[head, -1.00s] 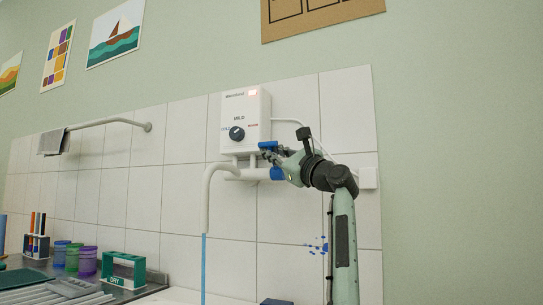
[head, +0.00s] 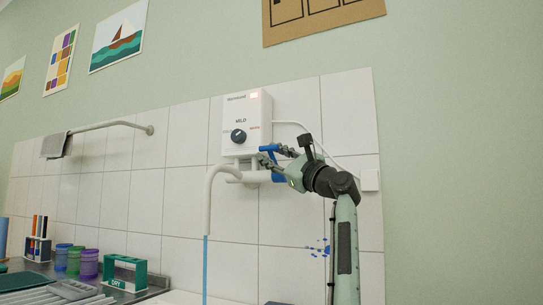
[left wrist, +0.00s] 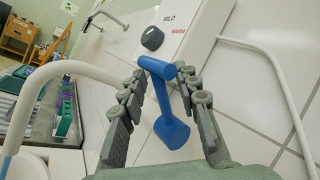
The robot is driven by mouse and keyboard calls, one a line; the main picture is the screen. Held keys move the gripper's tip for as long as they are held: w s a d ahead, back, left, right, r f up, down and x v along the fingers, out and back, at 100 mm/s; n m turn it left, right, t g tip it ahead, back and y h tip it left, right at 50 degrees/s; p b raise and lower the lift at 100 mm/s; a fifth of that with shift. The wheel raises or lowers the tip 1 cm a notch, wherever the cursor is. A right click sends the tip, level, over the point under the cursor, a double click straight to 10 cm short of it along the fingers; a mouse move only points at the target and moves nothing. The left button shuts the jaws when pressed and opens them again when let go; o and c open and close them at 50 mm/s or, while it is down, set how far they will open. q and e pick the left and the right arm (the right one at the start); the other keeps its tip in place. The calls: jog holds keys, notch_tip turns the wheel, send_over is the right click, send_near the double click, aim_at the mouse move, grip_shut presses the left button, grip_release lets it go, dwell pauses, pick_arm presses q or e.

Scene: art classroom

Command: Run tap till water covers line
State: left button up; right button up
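The white water heater (head: 246,117) hangs on the tiled wall, with a dark knob marked MILD. Its white spout (head: 208,198) bends down, and a blue stream of water (head: 205,268) runs from it. The blue tap lever (head: 268,149) sticks out below the heater; it also shows in the left wrist view (left wrist: 172,130). My left gripper (left wrist: 162,77) is open, with one finger on each side of the lever and gaps beside it. In the head view my left gripper (head: 277,158) is at the lever. The line and the water level are out of view. My right gripper is not in view.
Coloured cups (head: 75,261), a green rack marked DRY (head: 124,272) and a pen holder (head: 37,248) stand on the counter at lower left. A white pipe (left wrist: 270,70) runs right of my gripper.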

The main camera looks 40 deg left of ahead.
pick_arm(q)
jog(key=shift+d, duration=0.1)
jog(key=v, duration=1.2)
dwell(0.4)
